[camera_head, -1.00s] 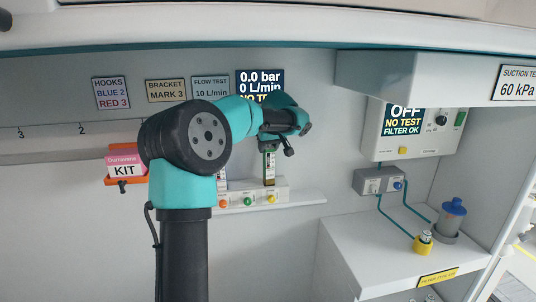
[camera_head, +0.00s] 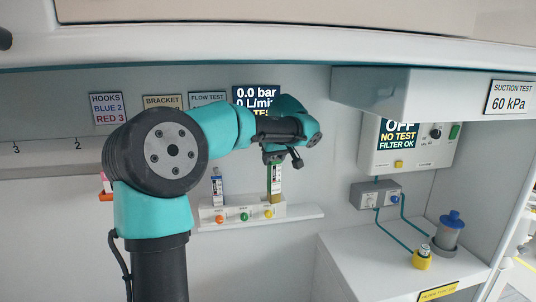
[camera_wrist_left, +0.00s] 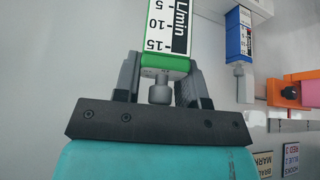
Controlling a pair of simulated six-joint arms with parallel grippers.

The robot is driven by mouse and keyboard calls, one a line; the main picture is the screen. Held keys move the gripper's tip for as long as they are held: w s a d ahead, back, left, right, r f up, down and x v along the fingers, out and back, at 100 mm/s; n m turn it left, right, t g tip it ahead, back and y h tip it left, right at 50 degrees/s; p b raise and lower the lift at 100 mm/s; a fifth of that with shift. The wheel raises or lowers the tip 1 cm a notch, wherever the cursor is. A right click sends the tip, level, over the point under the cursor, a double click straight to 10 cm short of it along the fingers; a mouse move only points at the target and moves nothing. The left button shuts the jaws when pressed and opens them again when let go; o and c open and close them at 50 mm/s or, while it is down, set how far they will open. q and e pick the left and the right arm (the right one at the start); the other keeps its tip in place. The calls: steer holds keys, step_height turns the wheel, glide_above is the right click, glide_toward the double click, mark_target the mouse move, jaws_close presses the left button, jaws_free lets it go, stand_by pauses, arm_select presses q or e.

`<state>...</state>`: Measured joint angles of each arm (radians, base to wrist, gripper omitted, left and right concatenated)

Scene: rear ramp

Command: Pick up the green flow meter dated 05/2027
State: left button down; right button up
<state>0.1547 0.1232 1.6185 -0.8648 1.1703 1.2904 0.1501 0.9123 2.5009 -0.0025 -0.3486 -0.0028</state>
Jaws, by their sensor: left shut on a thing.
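The green flow meter (camera_head: 275,180) stands upright at the right end of the white rack (camera_head: 212,225), by the yellow knob. My left gripper (camera_head: 274,158) is above it and shut on its top end. In the left wrist view the flow meter's green end (camera_wrist_left: 165,63) and its L/min scale show between the two fingers (camera_wrist_left: 158,85). Its date is not readable. A blue flow meter (camera_head: 218,186) stands at the left of the rack and also shows in the left wrist view (camera_wrist_left: 239,35). My right gripper is not in view.
An orange holder (camera_head: 106,196) is partly hidden behind my left arm. A suction unit (camera_head: 405,145) hangs on the right under an overhanging cabinet (camera_head: 420,95). A canister (camera_head: 450,232) and a yellow-based fitting (camera_head: 422,257) stand on the right shelf.

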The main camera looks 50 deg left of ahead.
arm_select(q)
steer(key=s+d, duration=0.3)
steer(key=d, duration=0.7)
steer(key=shift+s, duration=0.35)
